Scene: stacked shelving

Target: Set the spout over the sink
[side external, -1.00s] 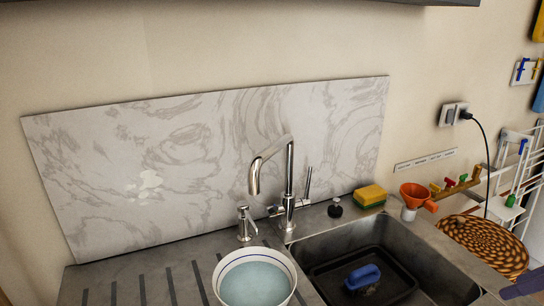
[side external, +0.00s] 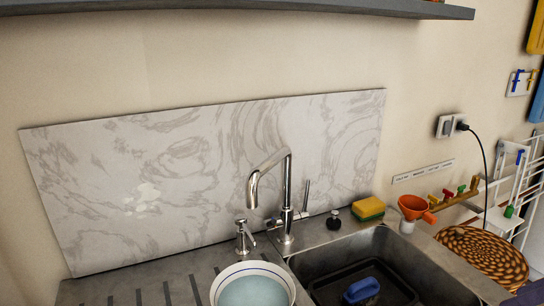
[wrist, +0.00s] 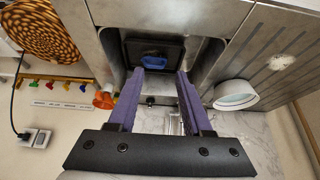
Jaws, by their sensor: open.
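The chrome tap's spout (side external: 267,166) rises from its base behind the sink and turns left, so its outlet hangs outside the basin, above the draining-board side. A thin lever (side external: 306,196) stands at the tap's right. The sink (side external: 388,250) is right of the tap and holds a dark tray with a blue brush-like item (side external: 361,291). In the wrist view my gripper (wrist: 160,71) is open and empty, with purple fingers. The tap (wrist: 176,124) shows there between the fingers, small and partly hidden; the sink (wrist: 112,60) lies ahead of the fingertips.
A water-filled bowl (side external: 222,281) stands front left of the tap, beside a soap dispenser (side external: 243,237). A black-knobbed item (side external: 333,220), sponges (side external: 369,208) and an orange funnel (side external: 414,207) line the back right. A shelf (side external: 400,8) overhangs above.

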